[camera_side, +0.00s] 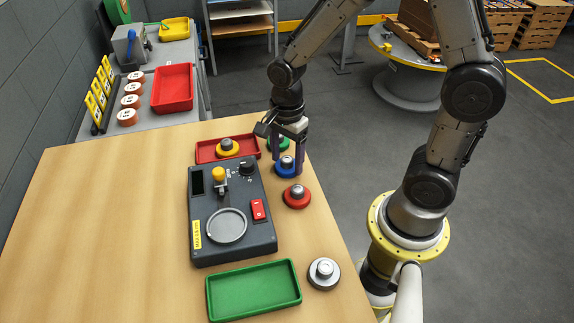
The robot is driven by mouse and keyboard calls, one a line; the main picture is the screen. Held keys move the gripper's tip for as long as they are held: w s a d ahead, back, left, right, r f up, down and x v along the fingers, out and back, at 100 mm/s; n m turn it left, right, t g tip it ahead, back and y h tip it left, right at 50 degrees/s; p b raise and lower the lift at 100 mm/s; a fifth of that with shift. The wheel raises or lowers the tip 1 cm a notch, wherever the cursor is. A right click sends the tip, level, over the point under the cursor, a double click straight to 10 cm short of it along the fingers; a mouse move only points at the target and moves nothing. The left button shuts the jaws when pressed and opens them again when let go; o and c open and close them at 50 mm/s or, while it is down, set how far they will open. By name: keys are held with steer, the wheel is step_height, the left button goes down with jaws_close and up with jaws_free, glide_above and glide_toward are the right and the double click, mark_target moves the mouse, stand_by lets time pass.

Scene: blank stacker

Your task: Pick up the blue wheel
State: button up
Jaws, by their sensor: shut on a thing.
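The blue wheel (286,170) has a grey metal knob on top and sits at the right side of the wooden table, between a green wheel behind it and a red wheel in front of it. My gripper (288,154) points down over the blue wheel, with its fingers around the grey knob. The gripper is shut on the blue wheel. The wheel appears to be at table level; I cannot tell whether it is lifted. The fingers hide part of the knob.
A green wheel (270,144) is close behind, a red wheel (297,197) close in front. A yellow wheel (228,149) lies in a red tray (205,156). The dark stacker machine (206,247) stands to the left. A grey wheel (323,284) sits beside a green tray (254,290). The table's left half is clear.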

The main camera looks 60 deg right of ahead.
mark_target(288, 159)
steer(key=c, duration=0.3)
steer(key=shift+c, duration=0.2)
steer(key=shift+r, duration=0.1)
steer(key=shift+r, duration=0.5)
step_height(288, 159, up, 3)
steer(key=shift+s+f, duration=0.1)
steer(key=shift+f, duration=0.1)
steer(key=s+r, duration=0.9)
steer(key=s, duration=0.4)
steer(key=shift+s, duration=0.4)
